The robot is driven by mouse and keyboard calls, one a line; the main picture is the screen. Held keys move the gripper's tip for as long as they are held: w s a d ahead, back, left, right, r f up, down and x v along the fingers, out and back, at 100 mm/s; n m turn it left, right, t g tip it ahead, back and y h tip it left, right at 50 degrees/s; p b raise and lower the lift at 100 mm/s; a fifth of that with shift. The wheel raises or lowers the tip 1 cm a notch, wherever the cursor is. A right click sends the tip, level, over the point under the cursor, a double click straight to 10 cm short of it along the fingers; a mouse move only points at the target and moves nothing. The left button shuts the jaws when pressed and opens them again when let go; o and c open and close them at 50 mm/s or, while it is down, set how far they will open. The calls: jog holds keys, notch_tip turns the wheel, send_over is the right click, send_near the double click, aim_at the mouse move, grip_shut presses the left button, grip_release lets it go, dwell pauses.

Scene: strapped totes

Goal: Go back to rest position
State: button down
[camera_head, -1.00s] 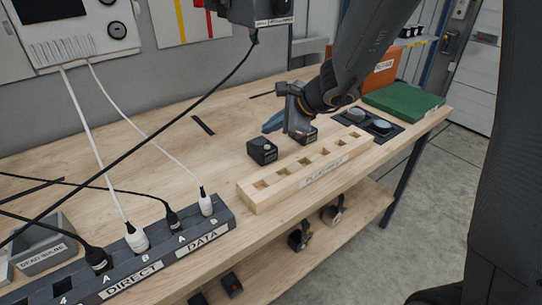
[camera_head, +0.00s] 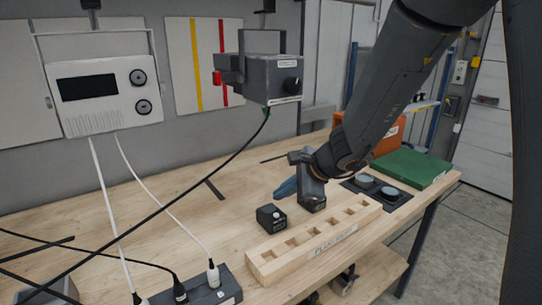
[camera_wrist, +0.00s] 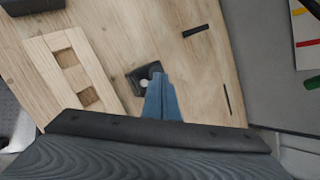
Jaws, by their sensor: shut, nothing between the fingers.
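My gripper (camera_head: 284,188) is shut and empty, with its blue fingers above the wooden workbench. In the wrist view my gripper's blue fingers (camera_wrist: 162,100) point over the wood, just in front of a black block. My arm reaches in from the upper right.
The wooden plug rack (camera_head: 318,243) has empty square holes. A power strip (camera_head: 215,285) with plugged cables stands at front left. A green case (camera_head: 411,168), an orange box (camera_head: 385,140) and a black tray with round pieces (camera_head: 377,189) lie at the right. A black cable crosses the left bench.

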jog(key=s+d+f+n+g, duration=0.1)
jog(key=s+n, duration=0.1)
jog(key=s, duration=0.1)
jog(key=s+d+f+n+g+h, duration=0.1)
jog(key=s+d+n, duration=0.1)
jog(key=s+n, duration=0.1)
jog(key=s+d+f+n+h, duration=0.1)
jog(key=s+d+n, duration=0.1)
jog(key=s, duration=0.2)
jog(key=shift+s+d+f+g, duration=0.1)
jog(key=shift+s+f+g, duration=0.2)
jog(key=shift+g, duration=0.1)
jog(key=s+d+f+n+g+h, duration=0.1)
jog(key=s+d+n+h, duration=0.3)
jog(key=s+d+n, duration=0.5)
jog(key=shift+s+d+f+n+g, duration=0.3)
jog(key=shift+d+f+n, duration=0.1)
jog(key=shift+d+f, duration=0.25)
